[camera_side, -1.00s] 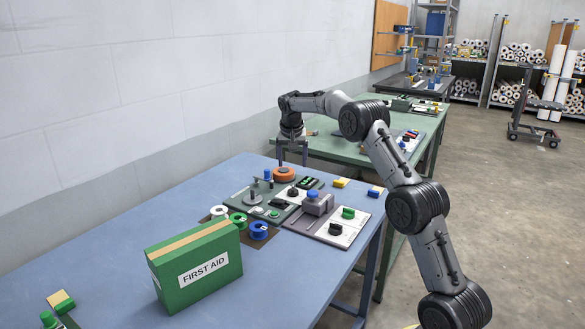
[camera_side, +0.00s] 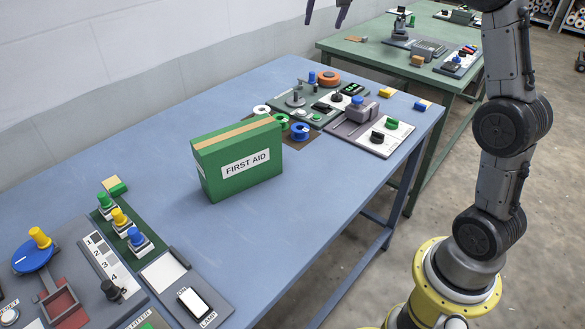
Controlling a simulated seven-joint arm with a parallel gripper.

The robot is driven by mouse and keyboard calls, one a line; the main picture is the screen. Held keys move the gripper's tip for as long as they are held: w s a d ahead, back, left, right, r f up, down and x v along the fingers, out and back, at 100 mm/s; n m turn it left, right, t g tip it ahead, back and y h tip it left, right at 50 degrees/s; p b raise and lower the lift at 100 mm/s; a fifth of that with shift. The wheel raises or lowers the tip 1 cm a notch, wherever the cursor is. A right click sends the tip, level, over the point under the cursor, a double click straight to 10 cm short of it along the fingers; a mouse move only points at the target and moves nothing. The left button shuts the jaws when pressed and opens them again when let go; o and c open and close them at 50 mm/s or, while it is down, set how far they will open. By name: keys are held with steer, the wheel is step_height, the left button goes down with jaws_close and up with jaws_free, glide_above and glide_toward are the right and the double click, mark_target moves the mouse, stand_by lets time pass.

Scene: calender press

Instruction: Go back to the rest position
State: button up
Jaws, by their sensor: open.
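My gripper (camera_side: 326,12) is at the top edge of the side view, high above the back of the blue table (camera_side: 255,105). Only its two fingertips show, apart from each other with nothing between them. The rest of the gripper is cut off by the frame. My arm rises from its yellow base at the right, clear of the table.
A green first aid box (camera_side: 240,165) stands mid-table. Behind it are small spools (camera_side: 300,131), an orange disc (camera_side: 329,78) and a grey control panel (camera_side: 371,130). Colored knobs (camera_side: 121,217) and a blue dial (camera_side: 33,256) are at front left. A green table (camera_side: 365,52) stands behind.

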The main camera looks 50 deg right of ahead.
steer(key=s+a+r+n+t+y, duration=0.2)
steer(key=s+a+n, duration=0.3)
steer(key=s+a, duration=1.3)
steer(key=s+a+f+n+g+y, duration=0.1)
steer(key=s+f+n, duration=0.3)
steer(key=s+f, duration=0.9)
steer(key=shift+s+a+f+n+g+y, duration=0.4)
steer(key=shift+s+a, duration=0.3)
steer(key=shift+s, duration=0.55)
steer(key=shift+r, duration=0.1)
